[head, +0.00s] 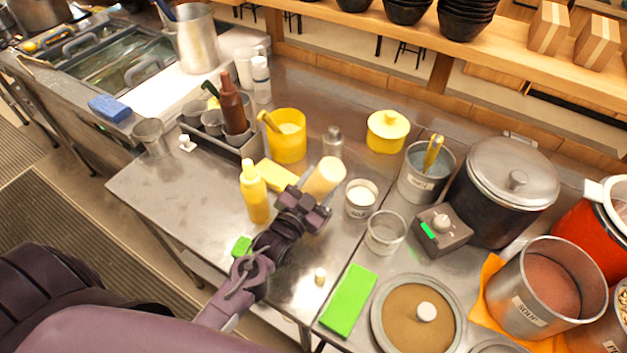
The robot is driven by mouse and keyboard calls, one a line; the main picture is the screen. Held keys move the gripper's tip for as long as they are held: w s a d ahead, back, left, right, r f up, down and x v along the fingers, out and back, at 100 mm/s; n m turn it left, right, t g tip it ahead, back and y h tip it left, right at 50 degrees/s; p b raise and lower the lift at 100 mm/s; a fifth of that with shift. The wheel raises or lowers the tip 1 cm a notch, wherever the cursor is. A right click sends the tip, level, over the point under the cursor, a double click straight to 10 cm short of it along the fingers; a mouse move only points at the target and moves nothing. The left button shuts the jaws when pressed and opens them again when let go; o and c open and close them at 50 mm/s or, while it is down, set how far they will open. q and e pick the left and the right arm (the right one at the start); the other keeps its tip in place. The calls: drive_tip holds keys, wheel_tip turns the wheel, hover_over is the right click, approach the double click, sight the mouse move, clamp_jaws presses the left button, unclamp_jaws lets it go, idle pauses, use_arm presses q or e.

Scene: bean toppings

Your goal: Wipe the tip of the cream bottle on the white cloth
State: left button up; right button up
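A pale cream cylinder (326,176), which looks like the cream bottle, is tilted at the end of my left gripper (311,200). The gripper appears shut around its lower part, and the gripper hides that part. I cannot see the bottle's tip. I cannot make out a white cloth; a small white object (186,143) lies by the grey caddy, too small to identify. My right gripper is not in view.
A yellow squeeze bottle (254,191) stands left of my gripper, near a flat yellow block (277,174). A glass cup (385,232) and a white-filled jar (360,198) stand to the right. A small cream cap (320,276) and green board (348,301) lie in front.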

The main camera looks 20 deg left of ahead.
use_arm(q)
drive_tip(key=shift+s+d+f, duration=0.1)
drive_tip(key=shift+s+d, duration=0.05)
drive_tip(key=shift+d, duration=0.7)
drive_tip(key=shift+s+d, duration=0.1)
drive_tip(key=shift+d, duration=0.75)
wheel_tip(320, 180, up, 6)
drive_tip(key=p, duration=0.6)
drive_tip(key=shift+w+r, duration=0.1)
drive_tip(key=shift+r, duration=0.1)
